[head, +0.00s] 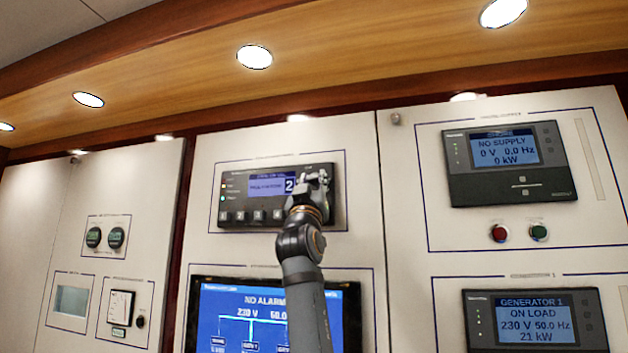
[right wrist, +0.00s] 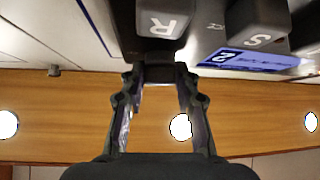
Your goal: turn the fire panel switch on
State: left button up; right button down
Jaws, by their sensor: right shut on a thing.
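A dark panel unit (head: 235,198) with a blue screen (head: 268,187) and a row of numbered keys is on the middle wall board; its title is too small to read. My right gripper (head: 318,182) is at the unit's right end and hides that part. I cannot see a switch position. My left gripper is not in view.
Below is a large blue screen (head: 232,310), partly behind my right arm. On the right board are a NO SUPPLY display unit (head: 470,190), red (head: 499,233) and green (head: 539,232) buttons, and a GENERATOR 1 unit (head: 480,325). A wooden soffit with lamps runs above.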

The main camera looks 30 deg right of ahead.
jog(key=m+g+h, duration=0.2)
jog(key=shift+w+f+m+p, duration=0.1)
jog(key=shift+w+m+p, duration=0.05)
jog(key=shift+m+p, duration=0.2)
jog(key=shift+m+g+h, duration=0.3)
jog(key=shift+m, duration=0.35)
jog(key=c, duration=1)
grip_release()
jog(key=shift+a+f, duration=0.15)
jog(key=v, duration=1.1)
jog(key=shift+s+a+f, duration=0.15)
jog(key=shift+s+f, duration=0.05)
jog(key=shift+s, duration=0.05)
jog(key=shift+w, duration=0.1)
